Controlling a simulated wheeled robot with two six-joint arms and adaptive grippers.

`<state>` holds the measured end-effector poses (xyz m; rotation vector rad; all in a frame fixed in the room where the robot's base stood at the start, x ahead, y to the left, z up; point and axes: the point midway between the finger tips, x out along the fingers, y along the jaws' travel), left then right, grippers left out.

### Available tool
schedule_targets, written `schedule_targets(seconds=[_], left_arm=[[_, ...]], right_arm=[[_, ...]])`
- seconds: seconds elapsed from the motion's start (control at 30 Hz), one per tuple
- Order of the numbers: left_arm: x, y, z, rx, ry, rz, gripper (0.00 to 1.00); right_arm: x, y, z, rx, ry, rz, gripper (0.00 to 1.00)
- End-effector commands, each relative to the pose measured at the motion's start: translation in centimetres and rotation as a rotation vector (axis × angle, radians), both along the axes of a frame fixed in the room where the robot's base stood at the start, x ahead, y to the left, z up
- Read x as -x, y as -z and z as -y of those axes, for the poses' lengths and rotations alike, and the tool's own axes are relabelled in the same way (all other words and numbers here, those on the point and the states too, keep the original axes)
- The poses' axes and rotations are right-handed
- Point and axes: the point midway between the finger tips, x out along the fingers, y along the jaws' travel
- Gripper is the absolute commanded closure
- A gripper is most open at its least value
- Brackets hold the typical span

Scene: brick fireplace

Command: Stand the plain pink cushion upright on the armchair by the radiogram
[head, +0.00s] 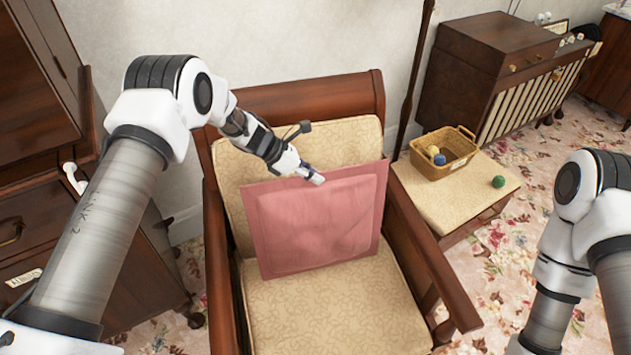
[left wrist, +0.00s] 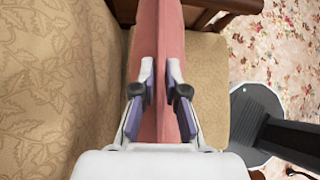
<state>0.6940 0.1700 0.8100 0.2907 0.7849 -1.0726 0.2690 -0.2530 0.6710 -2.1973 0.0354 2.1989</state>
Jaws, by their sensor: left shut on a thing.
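The plain pink cushion (head: 318,222) stands upright on the seat of the armchair (head: 310,310), in front of its cream backrest (head: 355,140) and leaning slightly. My left gripper (head: 312,177) is shut on the cushion's top edge. In the left wrist view the fingers of my left gripper (left wrist: 160,95) pinch the cushion (left wrist: 158,40) from both sides, with a gap between the cushion and the backrest (left wrist: 60,80). Whether the cushion's lower edge bears fully on the seat is hard to tell. My right arm shows at the right, but its gripper is out of view.
The radiogram (head: 480,75) stands at the back right. A low stool (head: 460,205) beside the armchair holds a wicker basket (head: 440,165) with balls of yarn and a loose green ball (head: 498,181). A dark wooden cabinet (head: 45,200) stands close on the left.

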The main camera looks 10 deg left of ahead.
Motion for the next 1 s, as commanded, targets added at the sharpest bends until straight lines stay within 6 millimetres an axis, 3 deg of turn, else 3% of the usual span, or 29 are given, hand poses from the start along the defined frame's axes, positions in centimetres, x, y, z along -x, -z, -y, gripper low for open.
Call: schedule_targets(seconds=[0.37,0.4,0.47,0.77,1.0], left_arm=[[-0.7,0.1,-0.5,0.0,-0.001,-0.001,1.0],[-0.7,0.1,-0.5,0.0,-0.001,-0.001,0.78],[-0.7,0.1,-0.5,0.0,-0.001,-0.001,0.59],[-0.7,0.2,-0.4,-0.001,0.0,-0.002,0.59],[-0.7,-1.9,-0.4,-0.001,0.0,0.0,0.59]], right_arm=[[0.0,0.4,0.0,0.0,0.0,0.0,0.6],[0.0,0.4,0.0,0.0,0.0,0.0,0.6],[0.0,0.4,0.0,0.0,0.0,0.0,0.6],[0.0,0.3,0.0,0.0,0.0,0.0,0.6],[0.0,-0.9,0.0,0.0,0.0,0.0,0.6]])
